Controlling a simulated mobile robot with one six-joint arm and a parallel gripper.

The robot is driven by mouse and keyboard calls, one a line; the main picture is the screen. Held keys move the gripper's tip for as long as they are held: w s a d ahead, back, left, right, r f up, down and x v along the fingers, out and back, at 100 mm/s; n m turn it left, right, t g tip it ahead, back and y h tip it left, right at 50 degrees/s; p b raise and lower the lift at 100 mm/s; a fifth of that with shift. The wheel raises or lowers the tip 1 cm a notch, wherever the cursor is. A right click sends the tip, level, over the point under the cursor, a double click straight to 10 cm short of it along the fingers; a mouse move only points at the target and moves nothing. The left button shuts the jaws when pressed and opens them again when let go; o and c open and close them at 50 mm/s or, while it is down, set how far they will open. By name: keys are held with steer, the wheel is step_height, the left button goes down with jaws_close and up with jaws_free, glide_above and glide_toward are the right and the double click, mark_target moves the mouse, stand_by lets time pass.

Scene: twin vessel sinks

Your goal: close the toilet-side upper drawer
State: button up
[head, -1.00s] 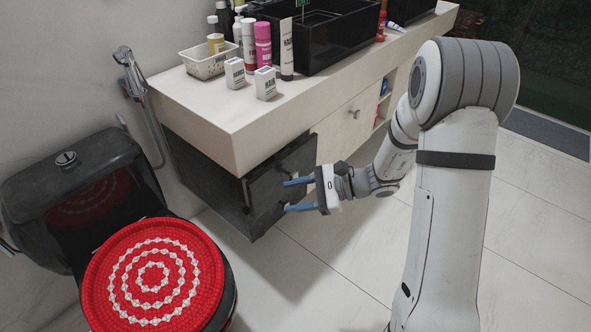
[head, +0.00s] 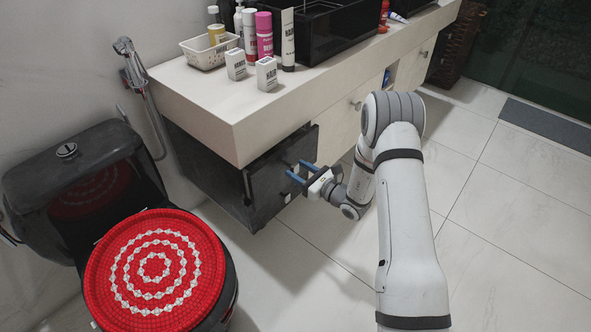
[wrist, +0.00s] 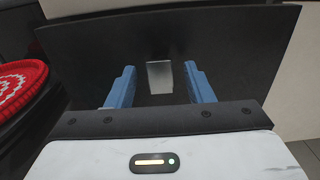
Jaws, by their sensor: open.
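The toilet-side upper drawer has a dark front panel (head: 270,178) under the left end of the counter. Its right edge still stands slightly proud of the pale front beside it. My gripper (head: 297,169) is open, with its blue fingers pointing at this panel. In the wrist view the dark front (wrist: 235,60) fills most of the picture. A small pale grey handle (wrist: 160,77) shows between the two open fingers (wrist: 160,70), which are apart from it on both sides. I cannot tell whether the fingertips touch the panel.
A toilet with a red patterned lid (head: 155,268) stands left of the drawer. The counter (head: 200,95) above holds a white basket (head: 205,55), bottles and small boxes. A pale drawer front (head: 340,130) is to the right. The tiled floor (head: 320,260) in front is clear.

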steer(key=shift+x, duration=1.1)
jaws_close()
